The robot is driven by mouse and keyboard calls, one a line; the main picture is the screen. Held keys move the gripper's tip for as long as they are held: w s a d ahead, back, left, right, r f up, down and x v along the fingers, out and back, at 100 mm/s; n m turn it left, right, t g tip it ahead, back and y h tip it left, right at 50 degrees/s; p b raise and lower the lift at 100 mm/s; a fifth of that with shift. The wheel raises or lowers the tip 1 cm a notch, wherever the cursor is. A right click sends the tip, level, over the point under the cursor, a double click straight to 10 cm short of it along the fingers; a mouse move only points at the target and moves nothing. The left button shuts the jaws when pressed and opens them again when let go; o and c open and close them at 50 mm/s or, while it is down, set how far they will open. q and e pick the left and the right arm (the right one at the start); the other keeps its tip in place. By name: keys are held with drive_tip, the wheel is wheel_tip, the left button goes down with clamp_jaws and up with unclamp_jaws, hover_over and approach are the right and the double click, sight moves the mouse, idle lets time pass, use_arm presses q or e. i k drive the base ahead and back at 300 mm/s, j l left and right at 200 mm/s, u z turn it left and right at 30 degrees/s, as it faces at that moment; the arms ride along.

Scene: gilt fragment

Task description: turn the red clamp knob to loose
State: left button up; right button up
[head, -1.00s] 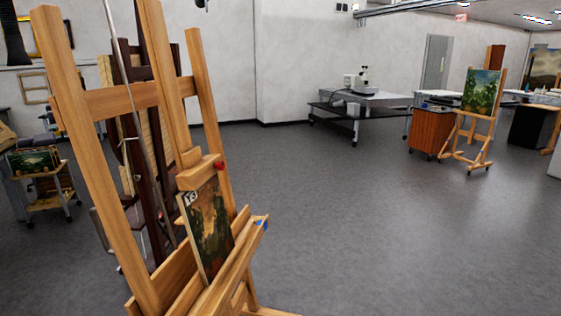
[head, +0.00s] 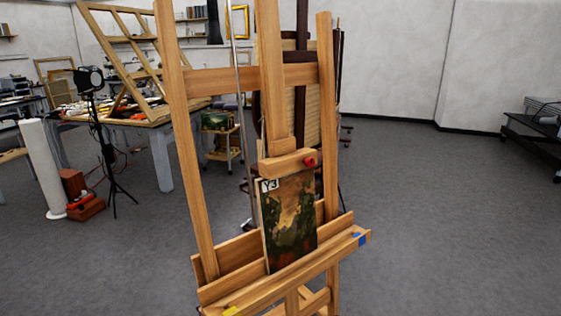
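The red clamp knob (head: 310,162) is a small round knob on the right end of the wooden clamp block (head: 285,166) of an easel. The block sits at the top edge of a dark landscape painting (head: 291,222) with a "Y3" label at its upper left. The painting stands on the ledge of the wooden easel (head: 187,140), slightly tilted. The knob's turn position is too small to tell. Neither of my grippers is in view.
The easel ledge has a blue mark (head: 360,239) at right and a yellow mark (head: 231,311) at left. A lamp on a black tripod (head: 110,150), a white roll (head: 43,170) and a cluttered worktable (head: 160,140) stand at left. The floor right of the easel is clear.

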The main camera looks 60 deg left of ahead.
sight(310, 162)
drive_tip(key=i+u, duration=0.15)
drive_tip(key=u, duration=0.25)
drive_tip(key=i+u, duration=0.2)
drive_tip(key=u, duration=0.2)
drive_tip(key=i+u, duration=0.15)
drive_tip(key=u, duration=0.25)
drive_tip(key=i+l+u, duration=0.1)
drive_tip(key=u, duration=0.25)
drive_tip(key=i+l, duration=0.05)
